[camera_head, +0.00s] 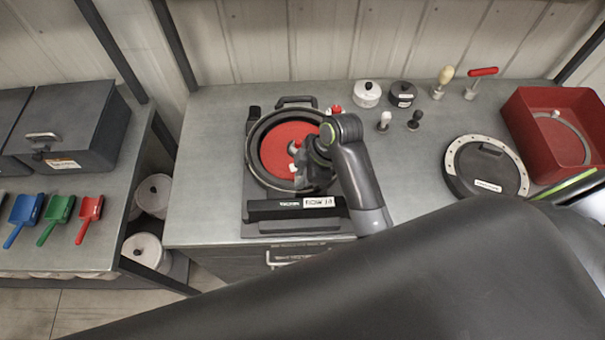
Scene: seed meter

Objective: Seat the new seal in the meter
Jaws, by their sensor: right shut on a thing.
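The meter (251,190) stands on the grey bench in the middle, a dark round housing with a red disc (285,133) inside its pale-edged round opening. My right gripper (296,160) is over the right part of the disc, pointing left. It is shut on a small white thing, of which only bits show at the jaws; the hand hides the rest, and I cannot tell what it is. I cannot make out a seal at the meter for certain. A thin pale ring (586,150) lies in the red bin (530,110) at the right. My left gripper is out of view.
A dark round lid with a pale ring (452,155) lies right of my arm. Small pots (367,94), stamps and handled tools (473,92) stand at the back. Coloured scoops (58,210) and a grey box (75,125) are on the left bench. My arm covers the foreground.

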